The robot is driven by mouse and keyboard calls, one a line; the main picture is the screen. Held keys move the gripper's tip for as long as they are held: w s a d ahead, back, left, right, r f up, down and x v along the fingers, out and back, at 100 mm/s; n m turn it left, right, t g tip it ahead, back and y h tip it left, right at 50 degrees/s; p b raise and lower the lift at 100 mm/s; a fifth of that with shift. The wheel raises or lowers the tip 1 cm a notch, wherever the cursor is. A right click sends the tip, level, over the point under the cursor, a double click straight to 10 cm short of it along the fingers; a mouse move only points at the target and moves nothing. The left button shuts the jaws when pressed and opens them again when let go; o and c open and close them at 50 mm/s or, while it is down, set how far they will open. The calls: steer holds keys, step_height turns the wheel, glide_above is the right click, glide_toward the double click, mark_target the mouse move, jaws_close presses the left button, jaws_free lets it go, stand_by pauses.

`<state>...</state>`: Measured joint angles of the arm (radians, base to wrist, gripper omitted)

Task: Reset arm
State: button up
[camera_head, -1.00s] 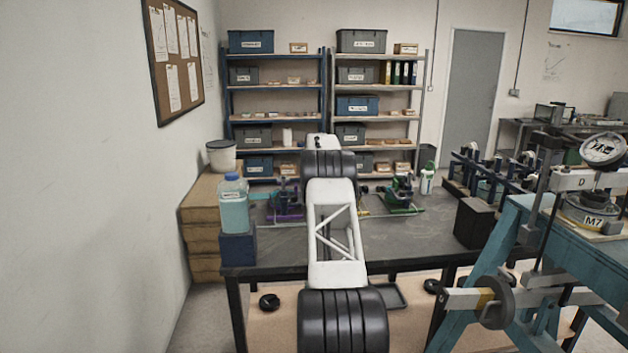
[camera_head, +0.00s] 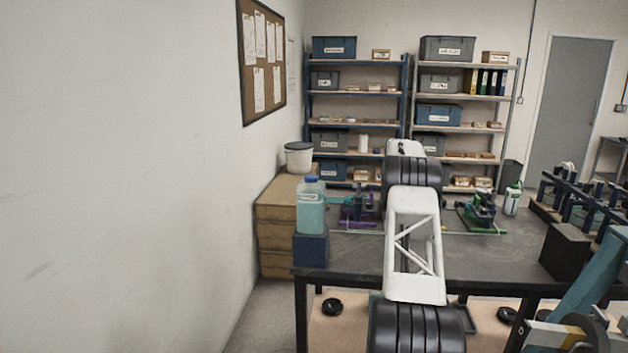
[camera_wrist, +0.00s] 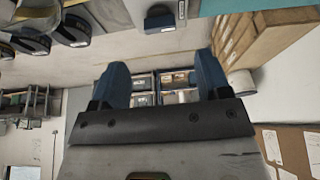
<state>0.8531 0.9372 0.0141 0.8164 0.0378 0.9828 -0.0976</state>
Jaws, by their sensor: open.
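My gripper (camera_wrist: 162,80) shows in the wrist view with its two blue fingers spread wide apart. It is open, and nothing is between the fingers except the distant shelves. In the head view my white and black arm stretches out over the dark table (camera_head: 360,255). The gripper itself cannot be made out there. On the table behind the arm stand a purple lever frame (camera_head: 359,208) on the left and a green lever frame (camera_head: 482,212) on the right. The arm covers the space between them.
A bottle of pale blue liquid (camera_head: 311,210) stands on a dark blue block (camera_head: 311,249) at the table's left edge. Stacked boxes (camera_head: 277,235) and a white bucket (camera_head: 299,156) are beside the wall. A black block (camera_head: 566,250) sits on the right. Shelves (camera_head: 357,89) stand behind.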

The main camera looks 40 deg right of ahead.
steer(key=shift+r, duration=0.1)
